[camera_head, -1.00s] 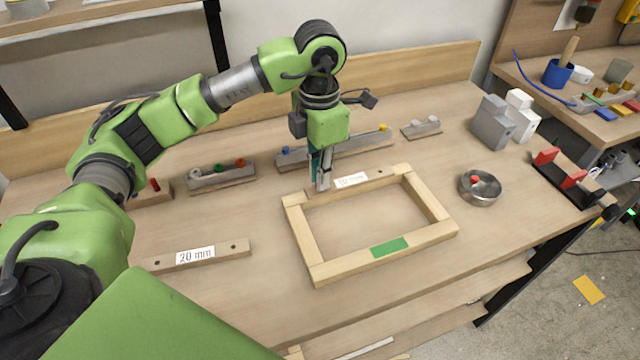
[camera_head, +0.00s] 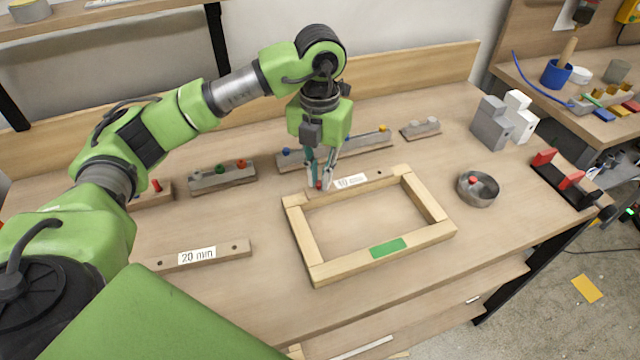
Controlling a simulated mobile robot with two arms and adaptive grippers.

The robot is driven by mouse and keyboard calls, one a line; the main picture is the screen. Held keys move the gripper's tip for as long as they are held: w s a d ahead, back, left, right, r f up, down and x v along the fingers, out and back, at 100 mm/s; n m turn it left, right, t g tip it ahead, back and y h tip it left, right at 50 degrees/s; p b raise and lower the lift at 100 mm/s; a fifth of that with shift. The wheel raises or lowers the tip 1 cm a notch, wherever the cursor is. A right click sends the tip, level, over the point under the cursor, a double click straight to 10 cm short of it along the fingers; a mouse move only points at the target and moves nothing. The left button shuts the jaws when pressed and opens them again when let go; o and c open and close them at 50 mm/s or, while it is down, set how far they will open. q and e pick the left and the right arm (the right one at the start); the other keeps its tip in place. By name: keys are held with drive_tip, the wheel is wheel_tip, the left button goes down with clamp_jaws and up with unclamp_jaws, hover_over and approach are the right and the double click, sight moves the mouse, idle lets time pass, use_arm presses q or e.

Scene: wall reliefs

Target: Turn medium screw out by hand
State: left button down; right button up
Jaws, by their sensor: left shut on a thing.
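My left gripper (camera_head: 320,183) points straight down behind the far left part of the wooden frame. Its fingertips are shut on a small red-headed screw (camera_head: 319,185), mostly hidden between them. The screw is at the left end of a labelled wooden strip (camera_head: 368,175) that lies along the frame's far side. How far the screw stands out of the strip cannot be seen. My right gripper is not in view.
The wooden frame (camera_head: 330,272) with a green patch lies just in front. A round metal bowl (camera_head: 478,198) holding a red piece stands at right. A strip marked 20 mm (camera_head: 170,263) lies at left. Grey racks (camera_head: 222,181) with coloured pieces stand behind.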

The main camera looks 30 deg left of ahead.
sight(320, 183)
use_arm(q)
drive_tip(key=shift+n, duration=1.2)
drive_tip(key=c, duration=2.6)
unclamp_jaws()
drive_tip(key=shift+n, duration=0.5)
clamp_jaws()
drive_tip(key=shift+r+p, duration=0.35)
drive_tip(key=shift+p, duration=0.05)
drive_tip(key=shift+r, duration=0.2)
drive_tip(key=shift+r+p, duration=0.85)
drive_tip(key=shift+r, duration=0.15)
drive_tip(key=shift+r+p, duration=0.4)
drive_tip(key=shift+r, duration=0.25)
